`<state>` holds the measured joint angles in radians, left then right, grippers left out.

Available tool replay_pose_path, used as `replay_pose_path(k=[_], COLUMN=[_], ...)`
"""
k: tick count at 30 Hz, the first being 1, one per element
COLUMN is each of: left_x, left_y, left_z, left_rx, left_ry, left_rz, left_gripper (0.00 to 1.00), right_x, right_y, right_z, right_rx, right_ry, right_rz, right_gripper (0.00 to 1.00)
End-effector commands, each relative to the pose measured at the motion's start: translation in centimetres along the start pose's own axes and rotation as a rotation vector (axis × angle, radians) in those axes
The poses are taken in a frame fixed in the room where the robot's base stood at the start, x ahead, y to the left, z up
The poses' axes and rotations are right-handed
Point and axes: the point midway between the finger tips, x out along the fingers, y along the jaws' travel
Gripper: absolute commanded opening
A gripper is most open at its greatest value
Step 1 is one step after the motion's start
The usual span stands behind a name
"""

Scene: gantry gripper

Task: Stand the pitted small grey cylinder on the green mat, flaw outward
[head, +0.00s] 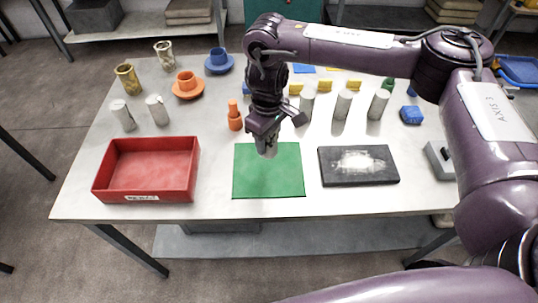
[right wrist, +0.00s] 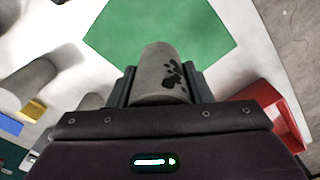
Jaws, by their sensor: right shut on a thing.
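My right gripper (head: 264,138) is shut on a small grey cylinder (head: 268,151), which points down over the back part of the green mat (head: 270,180). In the right wrist view the grey cylinder (right wrist: 158,72) sits between the two fingers, with a cluster of dark pits (right wrist: 173,76) on its right side. The green mat (right wrist: 165,25) shows beyond it. I cannot tell whether the cylinder's lower end touches the mat. The pits cannot be made out in the head view. My left gripper is not in view.
A red tray (head: 147,190) stands left of the mat, and a dark slab with a white patch (head: 358,165) lies right. Several other grey cylinders, including one (head: 343,105), stand behind. An orange bottle (head: 235,117) stands close left of my right gripper. The front of the mat is clear.

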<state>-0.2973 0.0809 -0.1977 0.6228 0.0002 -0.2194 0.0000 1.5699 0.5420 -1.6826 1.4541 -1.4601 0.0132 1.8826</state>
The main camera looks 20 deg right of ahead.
Motion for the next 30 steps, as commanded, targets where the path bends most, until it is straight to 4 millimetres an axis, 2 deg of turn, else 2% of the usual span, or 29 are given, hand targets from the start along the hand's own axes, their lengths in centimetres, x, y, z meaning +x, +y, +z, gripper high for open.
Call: replay_pose_path(k=[1, 3, 8, 15, 29, 30], left_x=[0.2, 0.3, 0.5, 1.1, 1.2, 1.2], left_y=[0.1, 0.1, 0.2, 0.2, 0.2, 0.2], left_z=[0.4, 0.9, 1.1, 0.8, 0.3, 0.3], left_rx=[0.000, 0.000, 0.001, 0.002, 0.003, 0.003], left_ry=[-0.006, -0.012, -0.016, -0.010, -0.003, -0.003], left_rz=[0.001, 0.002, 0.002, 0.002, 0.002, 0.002], left_gripper=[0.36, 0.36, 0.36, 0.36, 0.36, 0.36], right_x=[1.2, 2.2, 3.4, 6.6, 7.4, 7.4], right_y=[-0.1, -0.1, 0.0, -0.1, 0.0, 0.0], right_z=[0.0, 0.0, -0.1, -0.1, -0.1, 0.0], right_rx=[0.001, 0.001, -0.001, 0.000, -0.001, -0.002], right_ry=[-0.001, 0.001, 0.002, 0.001, 0.002, 0.001], right_rz=[-0.004, -0.002, -0.001, -0.003, 0.000, 0.000], right_gripper=[0.08, 0.08, 0.08, 0.08, 0.08, 0.48])
